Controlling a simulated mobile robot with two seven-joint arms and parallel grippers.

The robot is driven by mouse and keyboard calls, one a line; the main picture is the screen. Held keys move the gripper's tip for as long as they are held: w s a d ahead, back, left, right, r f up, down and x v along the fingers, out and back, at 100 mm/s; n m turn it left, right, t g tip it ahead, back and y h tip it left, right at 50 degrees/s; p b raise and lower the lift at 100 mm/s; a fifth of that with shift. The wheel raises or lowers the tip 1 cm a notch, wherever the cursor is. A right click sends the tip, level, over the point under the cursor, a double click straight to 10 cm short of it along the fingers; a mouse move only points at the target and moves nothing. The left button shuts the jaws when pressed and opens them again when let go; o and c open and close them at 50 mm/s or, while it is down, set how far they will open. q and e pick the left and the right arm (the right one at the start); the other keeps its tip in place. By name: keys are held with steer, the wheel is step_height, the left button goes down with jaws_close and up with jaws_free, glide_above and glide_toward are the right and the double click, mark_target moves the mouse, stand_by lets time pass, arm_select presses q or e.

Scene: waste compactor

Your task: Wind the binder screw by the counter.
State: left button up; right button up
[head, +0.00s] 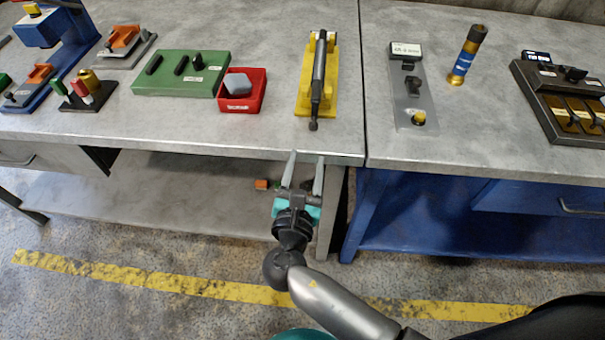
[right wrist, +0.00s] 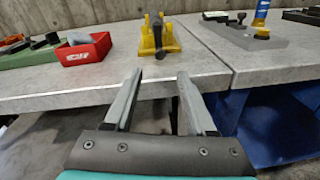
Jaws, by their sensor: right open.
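A grey plate (head: 402,105) lies on the right-hand bench. It carries a small display box (head: 406,51) that looks like the counter, a black knob (head: 412,86) that may be the binder screw, and a yellow-topped button (head: 418,118). The display's digits are too small to read. The plate also shows at the upper right of the right wrist view (right wrist: 238,36). My right gripper (head: 307,156) is open and empty at the bench's front edge, left of the plate and apart from it. It also shows in the right wrist view (right wrist: 160,76). My left gripper is out of view.
A yellow stand (head: 303,98) holding a dark rod tool (head: 319,70) is just beyond my right gripper. A red bin (head: 242,106) and green block (head: 180,85) are to its left. A blue-and-gold cylinder (head: 466,56) and a dark case (head: 560,95) stand right of the plate.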

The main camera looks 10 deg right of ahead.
steer(key=v, duration=0.4)
steer(key=shift+f, duration=0.1)
stand_by(1.3)
